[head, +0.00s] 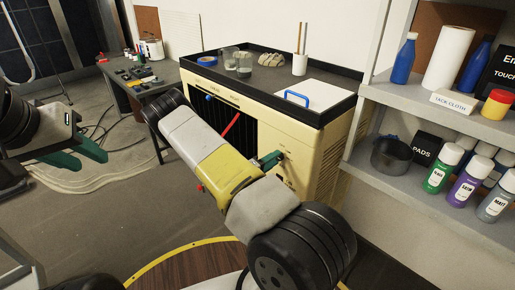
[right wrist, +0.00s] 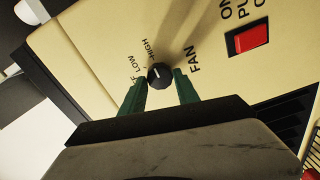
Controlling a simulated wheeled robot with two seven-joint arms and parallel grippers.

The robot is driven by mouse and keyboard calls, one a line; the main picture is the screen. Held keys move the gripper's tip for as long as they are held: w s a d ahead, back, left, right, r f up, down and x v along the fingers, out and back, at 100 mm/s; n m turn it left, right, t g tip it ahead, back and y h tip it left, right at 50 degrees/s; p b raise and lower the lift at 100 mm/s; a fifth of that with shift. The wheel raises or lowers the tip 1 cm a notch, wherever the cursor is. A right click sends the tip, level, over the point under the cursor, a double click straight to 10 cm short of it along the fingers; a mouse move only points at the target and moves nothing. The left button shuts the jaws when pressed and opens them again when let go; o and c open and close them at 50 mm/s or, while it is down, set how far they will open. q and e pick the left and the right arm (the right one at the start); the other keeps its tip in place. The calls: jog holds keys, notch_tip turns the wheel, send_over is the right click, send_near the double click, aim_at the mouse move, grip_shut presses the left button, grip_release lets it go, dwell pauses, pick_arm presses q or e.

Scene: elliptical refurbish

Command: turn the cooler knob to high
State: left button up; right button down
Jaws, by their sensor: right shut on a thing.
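The cooler (head: 310,150) is a cream box with a black top rim and a dark front grille. Its small black fan knob (right wrist: 159,76) shows in the right wrist view, with OFF, LOW and HIGH printed around it. The knob's white mark points to the upper left, around the gap between LOW and HIGH; the exact setting is hard to tell. My right gripper (right wrist: 160,88) has its green fingers on both sides of the knob, shut on it. In the head view my right gripper (head: 270,160) is at the cooler's front panel. My left gripper (head: 93,158) is open and empty, away from the cooler.
A red switch (right wrist: 247,39) sits beside the knob. The cooler's top holds jars (head: 244,66), a cup with sticks (head: 300,64) and a white board with a blue handle (head: 310,95). Shelves with bottles (head: 438,168) stand close at right. A workbench (head: 140,85) is behind left.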

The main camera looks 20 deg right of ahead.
dwell(0.4)
jog(key=c, duration=0.9)
grip_release()
jog(key=shift+a, duration=0.1)
jog(key=v, duration=0.7)
jog(key=shift+s+a, duration=0.15)
jog(key=shift+a, duration=0.15)
